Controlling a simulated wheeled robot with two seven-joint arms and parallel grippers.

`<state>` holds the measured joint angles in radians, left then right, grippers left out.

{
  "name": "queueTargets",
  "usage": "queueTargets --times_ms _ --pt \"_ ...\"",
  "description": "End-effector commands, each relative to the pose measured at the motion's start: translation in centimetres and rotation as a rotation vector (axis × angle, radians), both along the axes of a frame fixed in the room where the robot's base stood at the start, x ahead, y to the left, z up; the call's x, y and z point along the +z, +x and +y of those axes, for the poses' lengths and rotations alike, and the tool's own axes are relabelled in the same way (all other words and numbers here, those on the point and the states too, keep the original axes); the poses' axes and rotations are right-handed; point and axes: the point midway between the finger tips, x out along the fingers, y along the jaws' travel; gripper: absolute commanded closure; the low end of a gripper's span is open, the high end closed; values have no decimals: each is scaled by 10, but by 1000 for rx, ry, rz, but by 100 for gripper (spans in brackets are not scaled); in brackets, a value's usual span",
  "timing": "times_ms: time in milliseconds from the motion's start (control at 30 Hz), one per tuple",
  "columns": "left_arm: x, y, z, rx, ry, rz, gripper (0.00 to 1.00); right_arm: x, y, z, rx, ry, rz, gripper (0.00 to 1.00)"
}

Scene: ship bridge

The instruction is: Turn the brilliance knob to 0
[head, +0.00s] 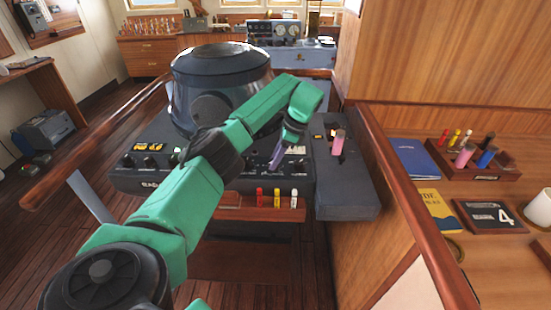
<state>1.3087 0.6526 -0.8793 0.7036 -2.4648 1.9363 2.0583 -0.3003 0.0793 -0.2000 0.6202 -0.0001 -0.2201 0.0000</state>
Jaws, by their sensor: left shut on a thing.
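The radar console (158,180) stands ahead, with a dark round hood (222,66) on top and a row of small black knobs (149,161) along its sloping panel. My left arm reaches across the console from the lower left and hides the middle of the panel. My left gripper (274,162) points down at the right part of the panel and is shut on a small knob there. The fingers hide that knob, and its label and pointer are too small to read, so I cannot tell its setting. My right gripper is out of view.
A side unit (346,190) with a pink-handled lever (338,142) adjoins on the right. Red, yellow and white markers (277,198) stand on a ledge below the panel. A wooden rail (402,200) separates the console from a desk with books and a pen tray (474,171).

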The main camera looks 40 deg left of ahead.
Motion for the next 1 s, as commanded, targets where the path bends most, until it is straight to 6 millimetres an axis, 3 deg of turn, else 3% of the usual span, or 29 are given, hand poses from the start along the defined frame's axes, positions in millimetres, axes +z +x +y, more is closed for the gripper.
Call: queueTargets --times_ms 467,500,567,600,1000 --pt "0 1 0 18 0 -3 100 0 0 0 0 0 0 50" --pt "0 1 0 18 0 -3 60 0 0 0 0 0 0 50" --pt "0 1 0 18 0 -3 37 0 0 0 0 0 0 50" --pt "0 1 0 18 0 -3 33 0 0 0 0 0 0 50" --pt "7 3 -3 16 0 -3 33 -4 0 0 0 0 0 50"
